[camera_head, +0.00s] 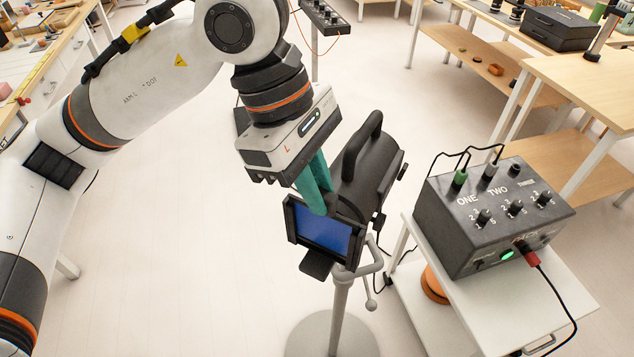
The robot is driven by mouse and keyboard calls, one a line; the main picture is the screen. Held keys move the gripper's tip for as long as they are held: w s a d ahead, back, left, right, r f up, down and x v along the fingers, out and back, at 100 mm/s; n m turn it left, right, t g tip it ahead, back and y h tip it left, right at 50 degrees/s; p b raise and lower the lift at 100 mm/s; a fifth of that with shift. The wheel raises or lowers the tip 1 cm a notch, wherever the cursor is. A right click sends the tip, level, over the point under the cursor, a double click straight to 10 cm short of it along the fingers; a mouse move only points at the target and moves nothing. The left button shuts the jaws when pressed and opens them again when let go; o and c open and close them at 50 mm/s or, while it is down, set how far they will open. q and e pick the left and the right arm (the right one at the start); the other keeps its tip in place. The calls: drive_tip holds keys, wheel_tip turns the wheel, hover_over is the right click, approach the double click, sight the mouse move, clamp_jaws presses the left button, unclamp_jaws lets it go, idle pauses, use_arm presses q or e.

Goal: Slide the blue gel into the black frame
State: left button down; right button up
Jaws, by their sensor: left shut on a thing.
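The black frame (291,220) is on the front of a black stage lamp (377,165) on a grey stand. The blue gel (322,229) shows as a blue panel inside the frame's opening, facing me. My left gripper (322,208) comes down from above, its green fingers at the top edge of the frame. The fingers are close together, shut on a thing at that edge. I cannot tell how deep the gel sits. My right gripper is not in view.
A black control box (490,215) with knobs, labels and plugged cables stands on a white cart (520,300) right of the lamp. Wooden tables stand at the upper right and a bench at the far left. The floor left of the lamp is clear.

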use_arm(q)
drive_tip(key=shift+f+b, duration=0.55)
drive_tip(key=shift+b, duration=0.15)
idle(1.0)
drive_tip(key=c, duration=1.3)
unclamp_jaws()
drive_tip(key=shift+c, duration=0.2)
drive_tip(key=b+v, duration=0.1)
drive_tip(key=v, duration=1.1)
